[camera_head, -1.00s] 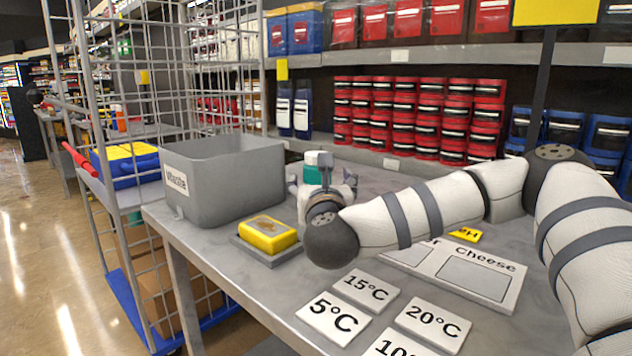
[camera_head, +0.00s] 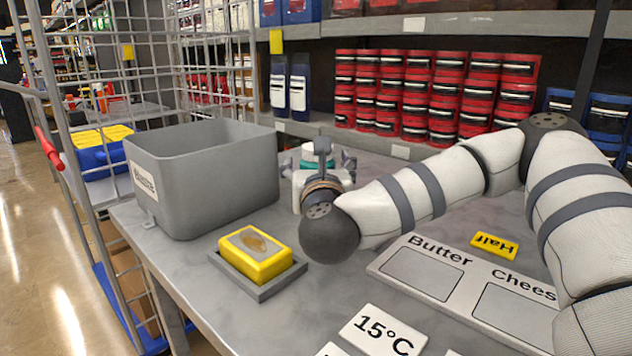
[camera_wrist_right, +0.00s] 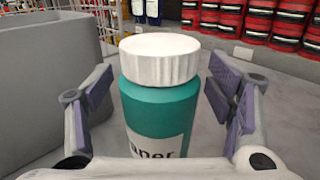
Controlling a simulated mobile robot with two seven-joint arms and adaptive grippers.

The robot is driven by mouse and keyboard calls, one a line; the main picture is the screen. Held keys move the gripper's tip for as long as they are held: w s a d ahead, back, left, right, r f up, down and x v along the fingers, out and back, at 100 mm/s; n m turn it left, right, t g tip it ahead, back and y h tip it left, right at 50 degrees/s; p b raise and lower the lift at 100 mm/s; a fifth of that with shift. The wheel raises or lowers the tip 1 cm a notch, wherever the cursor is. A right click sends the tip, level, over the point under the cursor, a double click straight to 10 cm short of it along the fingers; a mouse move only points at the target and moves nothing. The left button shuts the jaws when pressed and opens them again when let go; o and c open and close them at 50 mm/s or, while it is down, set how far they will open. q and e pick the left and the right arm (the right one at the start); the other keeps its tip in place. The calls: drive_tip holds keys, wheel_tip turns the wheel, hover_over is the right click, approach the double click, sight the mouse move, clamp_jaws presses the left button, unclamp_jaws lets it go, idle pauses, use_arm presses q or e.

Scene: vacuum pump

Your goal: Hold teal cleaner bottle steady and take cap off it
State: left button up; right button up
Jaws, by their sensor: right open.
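The teal cleaner bottle (camera_wrist_right: 160,110) stands upright on the table in the right wrist view, with its white ribbed cap (camera_wrist_right: 160,58) on top. In the head view the bottle (camera_head: 312,157) is mostly hidden behind my right gripper (camera_head: 322,165). My right gripper (camera_wrist_right: 160,105) is open, with one finger on each side of the bottle and visible gaps between its pads and the bottle. My left gripper is not in view.
A grey Waste bin (camera_head: 205,185) stands just left of the bottle. A Butter and Cheese board (camera_head: 440,285), a Half tag (camera_head: 494,246) and temperature cards (camera_head: 382,332) lie to the right.

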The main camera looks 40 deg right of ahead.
drive_tip(key=shift+s+a, duration=0.1)
drive_tip(key=shift+s, duration=0.05)
drive_tip(key=shift+c, duration=0.8)
drive_tip(key=c, duration=1.4)
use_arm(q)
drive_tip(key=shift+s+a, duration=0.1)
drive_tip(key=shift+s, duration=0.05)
use_arm(e)
drive_tip(key=shift+r, duration=0.15)
drive_tip(key=shift+r, duration=0.35)
wheel_tip(320, 180, up, 3)
drive_tip(key=shift+s+a+r+p, duration=0.1)
drive_tip(key=shift+p, duration=0.25)
use_arm(q)
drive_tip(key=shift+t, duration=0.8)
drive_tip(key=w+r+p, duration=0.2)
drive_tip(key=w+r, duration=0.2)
drive_tip(key=shift+p, duration=0.3)
use_arm(e)
drive_tip(key=s+a+r, duration=0.9)
drive_tip(key=a, duration=0.1)
drive_tip(key=shift+s+a, duration=0.1)
